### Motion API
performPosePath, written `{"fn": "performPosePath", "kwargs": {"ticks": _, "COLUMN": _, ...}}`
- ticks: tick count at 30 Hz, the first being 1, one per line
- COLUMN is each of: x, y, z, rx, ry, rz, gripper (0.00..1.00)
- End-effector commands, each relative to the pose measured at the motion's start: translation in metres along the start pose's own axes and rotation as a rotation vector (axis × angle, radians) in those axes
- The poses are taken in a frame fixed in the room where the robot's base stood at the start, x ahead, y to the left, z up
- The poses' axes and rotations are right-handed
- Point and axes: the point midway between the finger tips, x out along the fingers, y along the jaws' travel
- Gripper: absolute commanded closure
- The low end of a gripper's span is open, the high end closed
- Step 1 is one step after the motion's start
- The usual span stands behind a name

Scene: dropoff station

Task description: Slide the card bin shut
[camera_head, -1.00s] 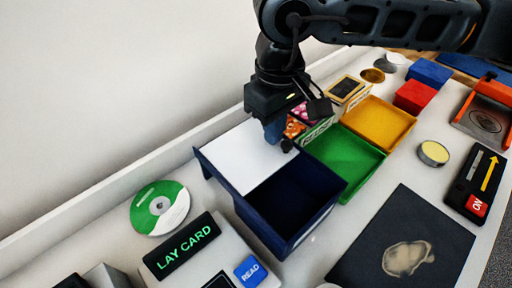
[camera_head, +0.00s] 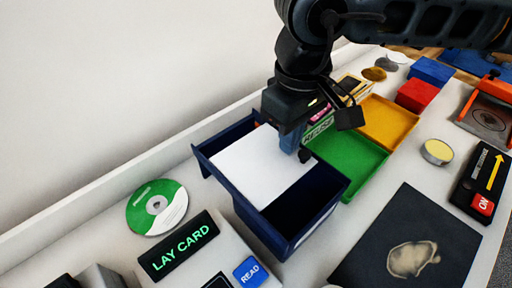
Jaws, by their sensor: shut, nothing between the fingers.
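The card bin appears to be the dark navy box (camera_head: 290,243) left of centre. A flat white panel (camera_head: 255,170) lies across its top. The panel covers the middle, while a dark opening shows at the near right end and a strip of blue at the far left end. My gripper (camera_head: 303,155) is shut and empty, pointing down at the panel's right edge; I cannot tell whether it touches. The gripper hides the bin's far right corner.
A green tray (camera_head: 355,165) and a yellow tray (camera_head: 388,122) stand right of the bin. A disc (camera_head: 157,207), a LAY CARD sign (camera_head: 180,246) and a blue READ button (camera_head: 249,272) are at the near left. A dark mat (camera_head: 440,225) lies at the near right.

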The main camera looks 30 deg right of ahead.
Motion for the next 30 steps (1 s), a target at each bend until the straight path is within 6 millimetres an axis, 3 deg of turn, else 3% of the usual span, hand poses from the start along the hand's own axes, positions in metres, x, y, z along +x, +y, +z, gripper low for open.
{"fn": "performPosePath", "kwargs": {"ticks": 1, "x": 0.015, "y": -0.002, "z": 0.008, "rx": -0.003, "ry": -0.022, "rz": -0.003, "gripper": 1.00}}
{"fn": "performPosePath", "kwargs": {"ticks": 30, "x": 0.012, "y": -0.003, "z": 0.064, "rx": -0.004, "ry": -0.022, "rz": -0.007, "gripper": 1.00}}
